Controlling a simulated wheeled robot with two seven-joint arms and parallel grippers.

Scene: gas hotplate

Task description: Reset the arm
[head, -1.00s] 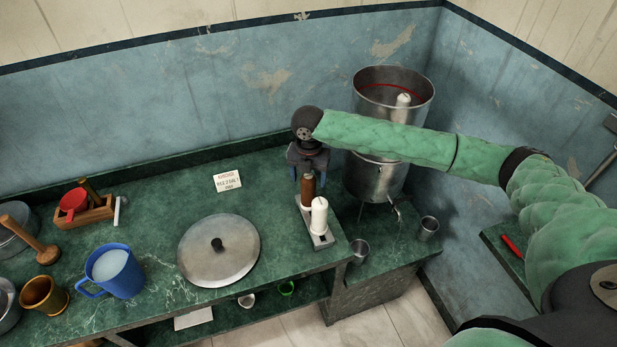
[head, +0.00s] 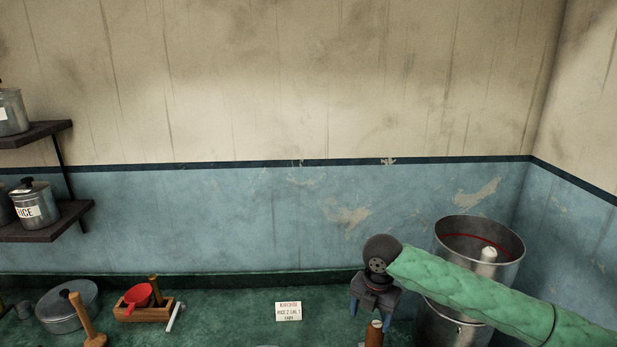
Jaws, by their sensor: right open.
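My right gripper (head: 373,308) hangs pointing down at the lower right of the head view. Its two blue fingers are spread apart with nothing between them. Just below it, the brown top of an upright cylinder (head: 374,335) shows; its lower part is cut off by the frame's bottom edge. My green right arm comes in from the lower right and crosses in front of a tall metal pot (head: 480,222). My left gripper is not in view.
A small printed card (head: 288,311) stands on the green counter (head: 230,300). To its left are a wooden box (head: 158,311) with a red cup (head: 138,296), a wooden pestle (head: 86,320) and a lidded pot (head: 62,308). Wall shelves (head: 45,222) with canisters are at far left.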

